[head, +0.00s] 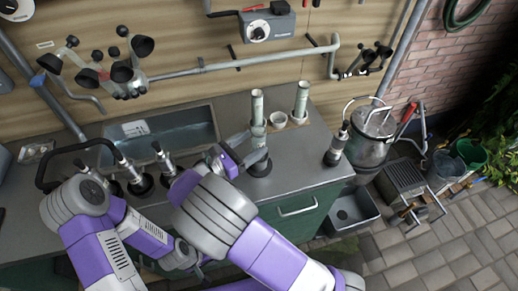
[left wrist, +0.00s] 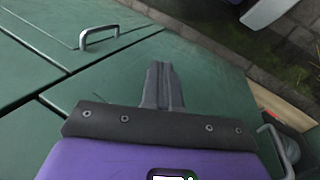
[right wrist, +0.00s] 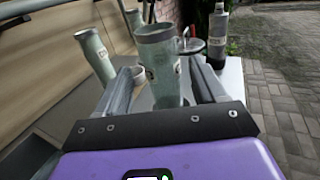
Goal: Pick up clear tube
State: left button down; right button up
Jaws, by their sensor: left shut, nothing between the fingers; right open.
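My left gripper (left wrist: 163,85) is shut and empty, low in front of the green cabinet.
A small cup (head: 278,119) sits between the tubes. A dark-based bottle (head: 336,148) stands at the counter's right end, near a metal churn (head: 370,137). A sink (head: 160,134) lies behind my arms. Pipes run along the wall above.

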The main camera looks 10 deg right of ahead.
aim_at(264, 137)
jog(key=b+x, duration=0.1)
jog(key=x, duration=0.4)
jog(key=shift+s+d+r, duration=0.1)
jog(key=shift+s, duration=0.05)
jog(key=c, duration=1.1)
jog(key=shift+r, duration=0.1)
